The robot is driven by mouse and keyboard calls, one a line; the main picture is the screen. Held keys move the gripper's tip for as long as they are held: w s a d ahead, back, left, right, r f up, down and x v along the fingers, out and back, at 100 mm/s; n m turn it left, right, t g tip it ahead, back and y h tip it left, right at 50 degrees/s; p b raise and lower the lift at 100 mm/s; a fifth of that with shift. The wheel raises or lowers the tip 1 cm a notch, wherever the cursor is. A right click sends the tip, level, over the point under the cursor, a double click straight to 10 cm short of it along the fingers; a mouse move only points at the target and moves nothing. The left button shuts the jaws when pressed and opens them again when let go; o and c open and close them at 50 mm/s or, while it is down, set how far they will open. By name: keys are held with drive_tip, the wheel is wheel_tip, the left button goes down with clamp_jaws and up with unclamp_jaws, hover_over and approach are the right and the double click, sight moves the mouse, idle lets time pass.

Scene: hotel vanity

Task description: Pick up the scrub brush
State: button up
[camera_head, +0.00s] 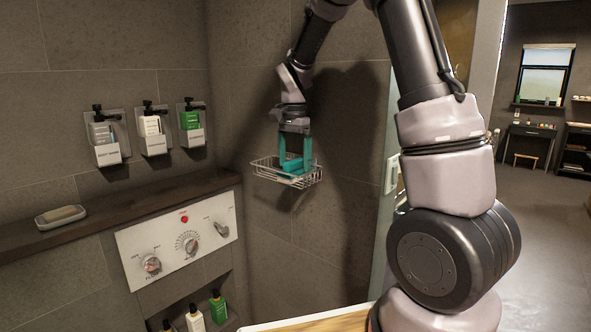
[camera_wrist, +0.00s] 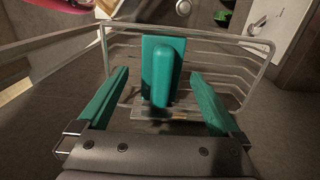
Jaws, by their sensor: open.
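The scrub brush is a teal block with a raised rounded handle (camera_wrist: 162,76), lying in a wire basket (camera_wrist: 225,38) on the wall. In the head view the scrub brush (camera_head: 291,166) sits in the wire basket (camera_head: 268,174), partly covered by my fingers. My gripper (camera_head: 295,158) points down over the basket. In the wrist view my gripper (camera_wrist: 158,78) is open, with one teal finger on either side of the brush and a visible gap on each side. Whether the fingertips are level with the handle is hard to tell.
The grey tiled wall is close behind the basket. To the left are several bottle holders (camera_head: 153,133), a soap dish (camera_head: 61,216) on a ledge, and a control panel (camera_head: 180,242). Bottles (camera_head: 195,317) stand in a niche below. A glass panel edge (camera_head: 382,225) is to the right.

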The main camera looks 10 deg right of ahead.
sight(291, 161)
drive_tip(key=shift+f, duration=0.45)
drive_tip(key=shift+c, duration=0.3)
drive_tip(key=c, duration=1.5)
drive_tip(key=shift+a+r, duration=0.15)
drive_tip(key=shift+r, duration=0.45)
drive_tip(key=r, duration=0.6)
drive_tip(key=shift+s+a, duration=0.25)
drive_tip(key=shift+a, duration=0.05)
drive_tip(key=s+a, duration=0.3)
drive_tip(key=a, duration=0.2)
drive_tip(key=s+a, duration=0.4)
drive_tip(key=a, duration=0.1)
drive_tip(key=s+a, duration=0.4)
drive_tip(key=a, duration=0.1)
drive_tip(key=shift+s+a, duration=0.1)
